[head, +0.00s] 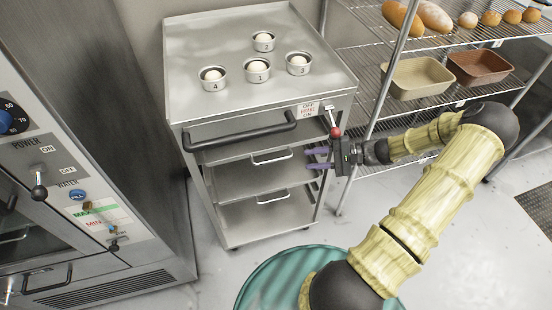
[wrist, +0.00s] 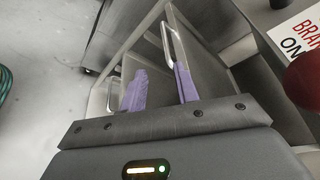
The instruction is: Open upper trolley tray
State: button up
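The steel trolley (head: 180,52) stands in the middle of the head view. Its upper tray (head: 235,165) has a pale bar handle (head: 272,158) on its front edge and looks pushed in. The lower tray (head: 245,208) has a similar handle (head: 273,198). My gripper (head: 309,159), with purple fingers, is at the trolley's front right, just right of the upper handle. In the wrist view the fingers (wrist: 160,78) are apart with nothing held between them. The upper handle (wrist: 172,45) shows close to the right finger; I cannot tell whether they touch.
Several metal cups with dough balls stand on the trolley top, including one cup (head: 258,72). A black push bar (head: 240,136) crosses the front above the trays. A red-knobbed brake lever (head: 335,131) is close above my gripper. A wire rack (head: 355,62) stands right; an oven (head: 60,190) left.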

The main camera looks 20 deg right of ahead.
aim_at(278, 160)
jog(key=x, duration=0.3)
jog(key=r+x, duration=0.1)
jog(key=x, duration=0.7)
jog(key=shift+w+a+r+p, duration=0.15)
jog(key=shift+w+p, duration=0.15)
jog(key=shift+w, duration=0.05)
jog(key=shift+a, duration=0.3)
jog(key=shift+s+d, duration=0.1)
jog(key=shift+d, duration=0.1)
jog(key=shift+s, duration=0.1)
grip_shut()
